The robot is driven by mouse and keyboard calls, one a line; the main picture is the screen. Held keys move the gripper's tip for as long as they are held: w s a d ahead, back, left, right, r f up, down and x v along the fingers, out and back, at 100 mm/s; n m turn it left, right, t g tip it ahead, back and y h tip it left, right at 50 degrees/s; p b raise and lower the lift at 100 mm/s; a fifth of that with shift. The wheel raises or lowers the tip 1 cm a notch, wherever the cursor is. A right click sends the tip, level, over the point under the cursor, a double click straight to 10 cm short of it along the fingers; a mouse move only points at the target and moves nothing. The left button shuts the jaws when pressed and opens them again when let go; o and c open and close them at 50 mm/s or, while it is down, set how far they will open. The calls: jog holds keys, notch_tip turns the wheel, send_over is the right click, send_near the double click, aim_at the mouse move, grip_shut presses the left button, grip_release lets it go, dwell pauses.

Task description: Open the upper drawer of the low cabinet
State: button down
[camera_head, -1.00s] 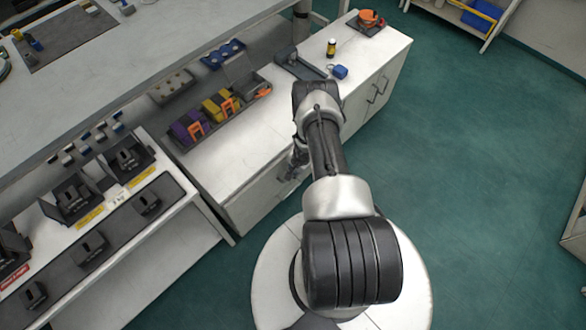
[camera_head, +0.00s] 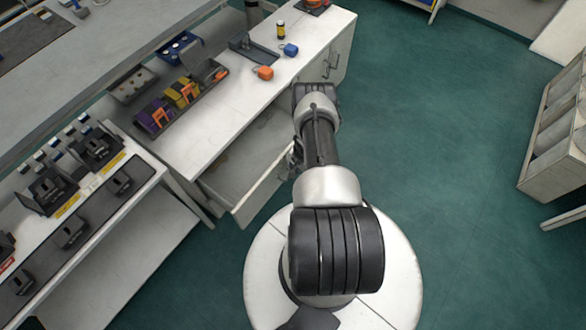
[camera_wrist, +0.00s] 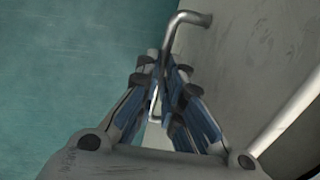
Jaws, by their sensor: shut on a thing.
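The low cabinet (camera_head: 215,130) has a white top and stands left of my arm. Its upper drawer (camera_head: 262,192) is pulled out, and part of its empty-looking inside shows; my arm hides its right end. My gripper (camera_head: 293,160) is at the drawer front, mostly hidden behind my arm in the head view. In the wrist view my gripper (camera_wrist: 166,78) is shut on the metal bar handle (camera_wrist: 186,19), with the fingers on both sides of it. The pale drawer front (camera_wrist: 235,45) is to the right of the fingers.
A second metal bar (camera_wrist: 290,115) shows at the wrist view's lower right. On the cabinet top are a tray of coloured blocks (camera_head: 180,100), an orange item (camera_head: 263,72), a blue item (camera_head: 290,49) and a small bottle (camera_head: 281,31). Green floor (camera_head: 430,140) is clear to the right.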

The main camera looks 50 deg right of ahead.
jog(key=shift+s+f, duration=0.1)
jog(key=shift+s, duration=0.15)
jog(key=c, duration=1.7)
grip_release()
jog(key=shift+w, duration=0.1)
jog(key=r, duration=0.4)
jog(key=s+r, duration=0.1)
jog(key=r, duration=0.3)
jog(key=s+r, duration=0.1)
jog(key=r, duration=0.2)
jog(key=shift+s+d+r, duration=0.1)
jog(key=shift+s+r, duration=0.1)
jog(key=shift+r, duration=0.2)
